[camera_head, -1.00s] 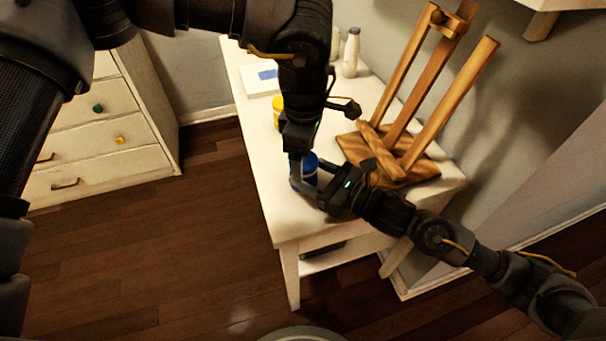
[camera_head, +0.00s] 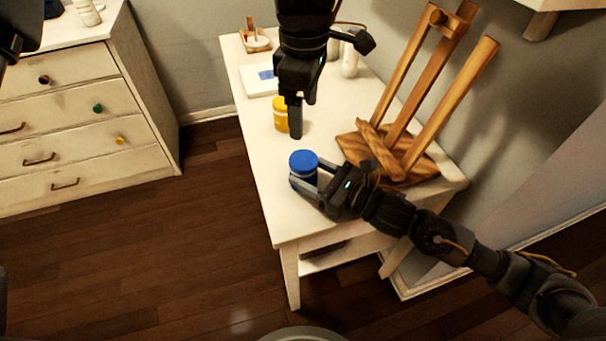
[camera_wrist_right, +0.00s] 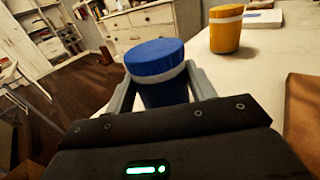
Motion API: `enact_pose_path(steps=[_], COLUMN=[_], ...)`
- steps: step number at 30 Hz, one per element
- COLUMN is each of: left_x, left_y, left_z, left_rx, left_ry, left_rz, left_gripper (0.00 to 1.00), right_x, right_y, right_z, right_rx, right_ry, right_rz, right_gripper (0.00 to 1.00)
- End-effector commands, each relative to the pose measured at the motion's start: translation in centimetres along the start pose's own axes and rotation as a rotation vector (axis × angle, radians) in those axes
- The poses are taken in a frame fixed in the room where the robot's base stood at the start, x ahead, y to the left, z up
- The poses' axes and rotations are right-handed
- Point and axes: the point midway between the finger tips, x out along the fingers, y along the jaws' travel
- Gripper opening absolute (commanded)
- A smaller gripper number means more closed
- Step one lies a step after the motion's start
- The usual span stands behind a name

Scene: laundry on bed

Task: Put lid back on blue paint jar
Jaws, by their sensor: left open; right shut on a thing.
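The blue paint jar (camera_head: 303,176) stands upright near the front of the white table, with its blue lid (camera_head: 303,160) on top. In the right wrist view the jar (camera_wrist_right: 163,93) sits between the fingers, and the lid (camera_wrist_right: 155,58) rests level over a pale band. My right gripper (camera_head: 307,186) is shut on the jar's body from the right. My left gripper (camera_head: 294,118) is open and empty, raised above the table behind the jar, apart from the lid. Its fingers overlap each other in the head view.
A yellow jar (camera_head: 280,114) stands behind the blue one. The white table (camera_head: 258,160) also bears a wooden easel (camera_head: 407,140), a white pad with a blue patch (camera_head: 260,80) and a white bottle (camera_head: 351,55). A drawer chest (camera_head: 90,110) stands at left.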

Motion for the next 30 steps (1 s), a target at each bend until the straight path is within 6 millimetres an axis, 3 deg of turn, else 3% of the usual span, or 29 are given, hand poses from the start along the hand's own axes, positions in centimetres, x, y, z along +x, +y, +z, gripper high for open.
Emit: enact_pose_path(steps=[8, 9, 14, 23, 30], left_x=[-0.1, -0.1, -0.1, 0.0, 0.3], left_y=[0.0, 0.0, 0.0, 0.0, 0.0], left_z=[0.0, 0.0, 0.0, 0.0, 0.0], left_rx=[0.000, 0.000, 0.000, 0.000, 0.000], left_ry=[0.000, 0.000, 0.000, 0.000, 0.000], left_rz=[0.000, 0.000, 0.000, -0.001, -0.001], left_gripper=[0.78, 0.78, 0.78, 0.78, 0.78], right_x=[0.0, 0.0, 0.0, -0.1, -3.2], right_y=[0.0, 0.0, 0.0, 0.0, 0.0], right_z=[0.0, 0.0, 0.0, 0.0, -0.2], right_rx=[0.000, 0.000, 0.000, 0.000, 0.000], right_ry=[0.001, 0.001, 0.001, 0.000, 0.004], right_rz=[0.001, 0.001, 0.000, 0.000, -0.001], right_gripper=[0.00, 0.59, 0.80, 0.80, 0.80])
